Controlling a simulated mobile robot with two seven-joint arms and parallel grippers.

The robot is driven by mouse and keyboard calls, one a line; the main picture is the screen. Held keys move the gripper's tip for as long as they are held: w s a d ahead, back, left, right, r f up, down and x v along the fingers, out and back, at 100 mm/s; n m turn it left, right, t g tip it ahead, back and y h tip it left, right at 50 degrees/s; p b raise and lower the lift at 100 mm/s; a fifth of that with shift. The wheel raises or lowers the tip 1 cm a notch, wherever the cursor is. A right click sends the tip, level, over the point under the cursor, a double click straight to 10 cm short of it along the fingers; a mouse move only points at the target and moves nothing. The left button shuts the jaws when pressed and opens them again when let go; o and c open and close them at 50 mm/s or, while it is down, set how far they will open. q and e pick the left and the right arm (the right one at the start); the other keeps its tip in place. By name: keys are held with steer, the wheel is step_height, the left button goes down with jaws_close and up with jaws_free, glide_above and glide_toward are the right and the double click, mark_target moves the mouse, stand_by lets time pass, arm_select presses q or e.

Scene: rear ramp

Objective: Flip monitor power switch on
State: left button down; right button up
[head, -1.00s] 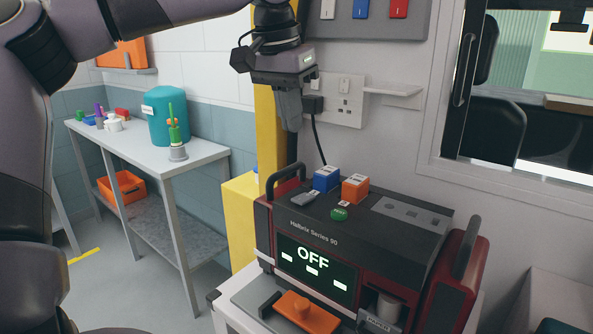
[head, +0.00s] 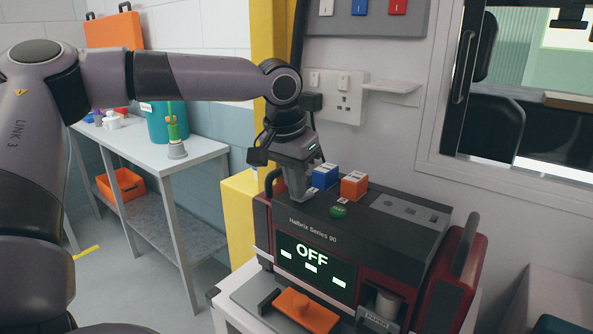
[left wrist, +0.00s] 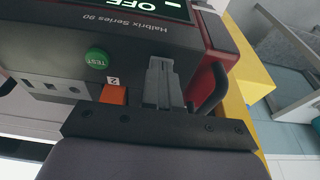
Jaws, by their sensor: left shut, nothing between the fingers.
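The monitor (head: 310,223), a dark and red Halbrix Series 90, stands at lower centre in the head view. Its screen (head: 312,258) reads OFF, and part of it shows upside down in the left wrist view (left wrist: 140,5). My left gripper (head: 300,198) is shut and empty, pointing down at the left part of the monitor's top. In the left wrist view its fingers (left wrist: 163,68) are together beside an orange block (left wrist: 113,95) marked 2. The grey rocker on the monitor's top is hidden behind the gripper. I cannot tell whether the fingers touch it. My right gripper is not in view.
A blue block (head: 325,176), an orange block and a green TEST button (head: 338,211) are on the monitor's top. A black handle (head: 465,246) rises at its right. A wall socket (head: 349,106) and small shelf (head: 391,86) are behind. An orange tray piece (head: 306,309) lies in front.

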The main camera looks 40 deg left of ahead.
arm_select(q)
steer(key=shift+s+f+t+b, duration=0.15)
steer(key=shift+f+t+b, duration=0.35)
steer(key=shift+b, duration=0.55)
steer(key=shift+r+p, duration=0.25)
steer(key=shift+p, duration=0.05)
steer(key=shift+w+a+r+p, duration=0.1)
steer(key=shift+w+r+p, duration=0.2)
steer(key=shift+w+p, duration=0.15)
steer(key=shift+w+r+p, duration=0.1)
steer(key=shift+w+p, duration=0.2)
